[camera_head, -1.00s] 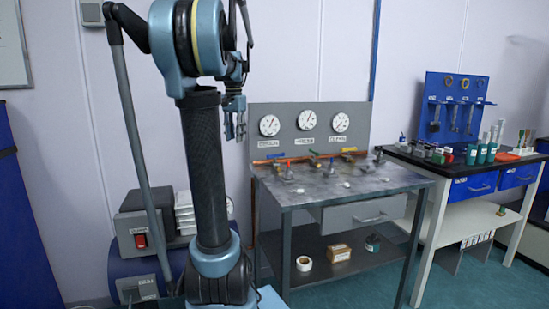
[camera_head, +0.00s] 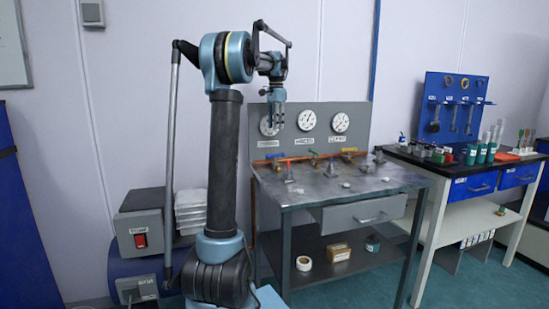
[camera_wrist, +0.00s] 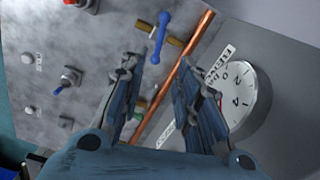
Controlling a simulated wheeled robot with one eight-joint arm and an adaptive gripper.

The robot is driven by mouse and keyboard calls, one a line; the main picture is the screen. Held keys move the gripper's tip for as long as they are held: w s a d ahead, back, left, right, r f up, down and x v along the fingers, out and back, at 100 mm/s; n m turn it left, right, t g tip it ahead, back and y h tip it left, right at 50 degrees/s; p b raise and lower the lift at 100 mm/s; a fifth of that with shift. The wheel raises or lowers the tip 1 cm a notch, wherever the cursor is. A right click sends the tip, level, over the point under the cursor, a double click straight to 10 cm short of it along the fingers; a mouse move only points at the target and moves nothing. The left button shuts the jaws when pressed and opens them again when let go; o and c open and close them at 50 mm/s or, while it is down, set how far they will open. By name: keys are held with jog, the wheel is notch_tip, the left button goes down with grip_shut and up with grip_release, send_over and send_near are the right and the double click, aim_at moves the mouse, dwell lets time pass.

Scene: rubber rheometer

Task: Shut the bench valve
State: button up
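The bench (camera_head: 330,188) stands right of my arm, with a copper pipe (camera_head: 300,158) running along its back under the gauges. In the wrist view, a valve with a blue lever (camera_wrist: 159,36) sits beside the copper pipe (camera_wrist: 182,70), beyond my fingertips. I cannot tell which valve is the bench valve. My gripper (camera_head: 277,121) points down above the bench's back left part. Its fingers (camera_wrist: 158,68) are apart and empty in the wrist view, clear of the blue lever.
Gauges (camera_head: 307,120) stand on the upright back panel (camera_head: 357,110); one gauge (camera_wrist: 243,98) is close by my right finger. Toggle switches (camera_wrist: 70,76) stand on the bench top. A second bench (camera_head: 455,170) with bottles and tools is at right.

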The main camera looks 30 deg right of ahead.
notch_tip(320, 180, down, 15)
jog(key=shift+f, duration=0.1)
dwell(0.4)
grip_shut()
